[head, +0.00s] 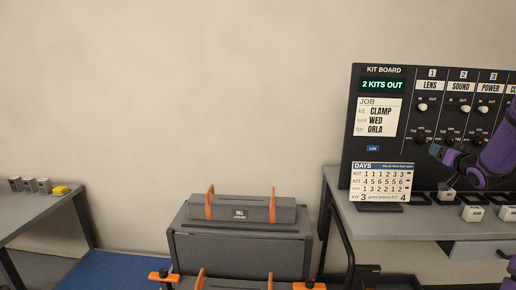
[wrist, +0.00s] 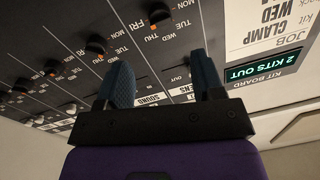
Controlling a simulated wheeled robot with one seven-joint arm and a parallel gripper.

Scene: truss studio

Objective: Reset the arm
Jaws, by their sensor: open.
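My gripper (head: 437,151) is at the right of the head view, in front of the lower part of the black kit board (head: 375,80). My purple arm reaches in from the right edge. In the wrist view, my gripper's two blue-grey fingers (wrist: 163,78) stand wide apart with nothing between them. The kit board (wrist: 110,35) appears upside down behind them, with its day knobs (wrist: 96,46) close beyond the fingertips. I cannot tell whether a finger touches the board.
A grey bench (head: 350,215) under the board holds a days card (head: 381,183) and several labelled white blocks (head: 472,213). A grey case (head: 240,212) with orange straps stands on a large box in the middle. A left table (head: 30,215) holds small blocks. The wall area above the case is clear.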

